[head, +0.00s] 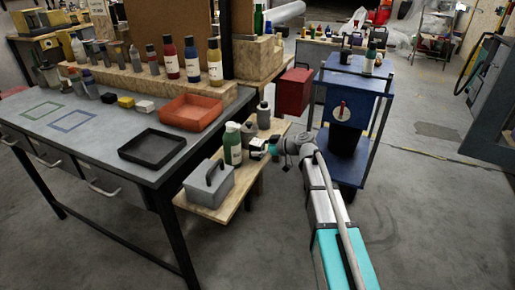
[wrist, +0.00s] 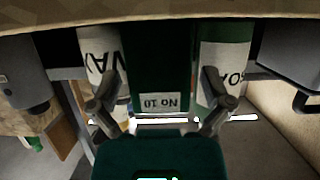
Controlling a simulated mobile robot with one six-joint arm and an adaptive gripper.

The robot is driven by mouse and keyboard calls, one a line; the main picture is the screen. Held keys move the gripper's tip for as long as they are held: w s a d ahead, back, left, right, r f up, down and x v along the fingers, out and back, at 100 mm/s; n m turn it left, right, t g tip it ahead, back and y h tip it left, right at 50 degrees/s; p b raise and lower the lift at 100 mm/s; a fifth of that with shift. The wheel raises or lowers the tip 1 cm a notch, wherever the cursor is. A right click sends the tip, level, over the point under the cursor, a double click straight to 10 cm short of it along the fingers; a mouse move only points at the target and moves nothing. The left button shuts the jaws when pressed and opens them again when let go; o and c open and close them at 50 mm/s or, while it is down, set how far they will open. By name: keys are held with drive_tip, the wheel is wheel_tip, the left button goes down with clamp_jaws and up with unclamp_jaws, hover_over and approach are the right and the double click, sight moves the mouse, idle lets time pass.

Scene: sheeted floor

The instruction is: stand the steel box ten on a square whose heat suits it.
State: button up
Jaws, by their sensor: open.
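In the wrist view a dark green box (wrist: 160,65) with a white "No 10" label, upside down in the picture, stands ahead of my gripper. My gripper (wrist: 160,92) is open, its fingers showing on either side of the box; I cannot tell whether they touch it. In the head view my gripper (head: 265,148) is at the low wooden shelf (head: 235,198), and I cannot make out the box clearly there. A green outlined square (head: 41,110) and a blue outlined square (head: 73,121) lie on the grey bench top. Both look empty.
A green bottle (head: 232,143) and a grey box with a handle (head: 208,183) stand on the shelf close by. The bench holds a black tray (head: 152,149), an orange tray (head: 192,111) and several bottles. A blue cart (head: 350,80) stands behind.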

drive_tip(key=p+v, duration=0.3)
drive_tip(key=v, duration=0.8)
drive_tip(key=shift+d+p, duration=0.2)
drive_tip(key=shift+p, duration=0.15)
drive_tip(key=shift+s, duration=0.2)
drive_tip(key=s+d+f+m+g+h, duration=0.1)
drive_tip(key=s+d+f+m+h, duration=0.3)
drive_tip(key=s, duration=0.3)
drive_tip(key=s+d+f+m+g+h, duration=0.2)
drive_tip(key=s+d+f+m+h, duration=0.2)
drive_tip(key=s, duration=0.3)
drive_tip(key=s+d+f+m+g+h, duration=0.1)
drive_tip(key=s+d+f+m+h, duration=0.3)
drive_tip(key=s+m+h, duration=0.1)
drive_tip(key=s+m, duration=0.1)
drive_tip(key=s, duration=0.1)
drive_tip(key=shift+s+d+g, duration=0.25)
drive_tip(key=shift+s+g, duration=0.15)
